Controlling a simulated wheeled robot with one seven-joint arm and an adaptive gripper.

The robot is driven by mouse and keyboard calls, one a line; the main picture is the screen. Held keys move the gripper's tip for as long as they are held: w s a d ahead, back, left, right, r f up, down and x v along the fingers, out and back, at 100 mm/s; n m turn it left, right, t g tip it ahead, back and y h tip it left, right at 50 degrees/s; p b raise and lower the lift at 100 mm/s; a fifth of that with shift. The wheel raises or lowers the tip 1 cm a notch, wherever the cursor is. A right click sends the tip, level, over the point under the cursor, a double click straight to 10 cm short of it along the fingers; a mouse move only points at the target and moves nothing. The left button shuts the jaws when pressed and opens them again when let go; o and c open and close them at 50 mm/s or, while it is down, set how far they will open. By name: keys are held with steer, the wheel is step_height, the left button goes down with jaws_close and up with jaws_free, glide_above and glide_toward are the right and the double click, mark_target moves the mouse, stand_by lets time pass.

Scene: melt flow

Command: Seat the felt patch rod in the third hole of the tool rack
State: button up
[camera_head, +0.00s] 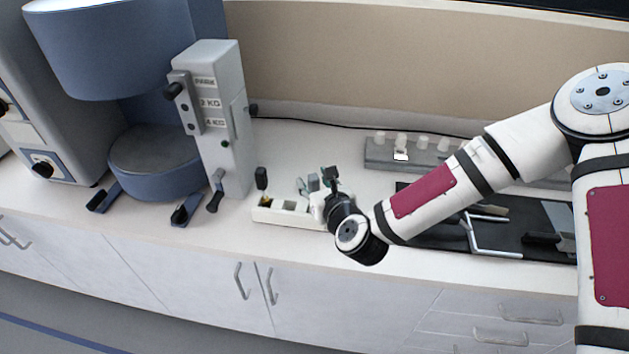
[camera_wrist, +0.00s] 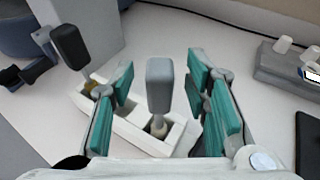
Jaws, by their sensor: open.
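The felt patch rod, with a grey block handle (camera_wrist: 160,84) and a pale tip, stands about upright at the right part of the white tool rack (camera_wrist: 122,128). Its pale lower end is in a square opening, seemingly the third from the black-handled end; how deep it sits is hard to tell. My gripper (camera_wrist: 161,76) is open, with teal-padded fingers on both sides of the grey handle and visible gaps to it. In the head view, my gripper (camera_head: 318,186) is over the right part of the rack (camera_head: 285,217) and hides its right end.
A black-handled tool (camera_wrist: 71,47) with a brassy end stands in the rack's left opening. The grey-blue machine (camera_head: 222,120) stands left of the rack. A grey block with white-capped pieces (camera_head: 378,158) is behind right, and a dark mat with tools (camera_head: 440,235) lies at right.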

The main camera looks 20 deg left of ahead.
steer(key=v, duration=0.7)
steer(key=o, duration=1.2)
steer(key=shift+c, duration=0.2)
steer(key=shift+r, duration=0.1)
step_height(320, 180, up, 9)
steer(key=p, duration=0.6)
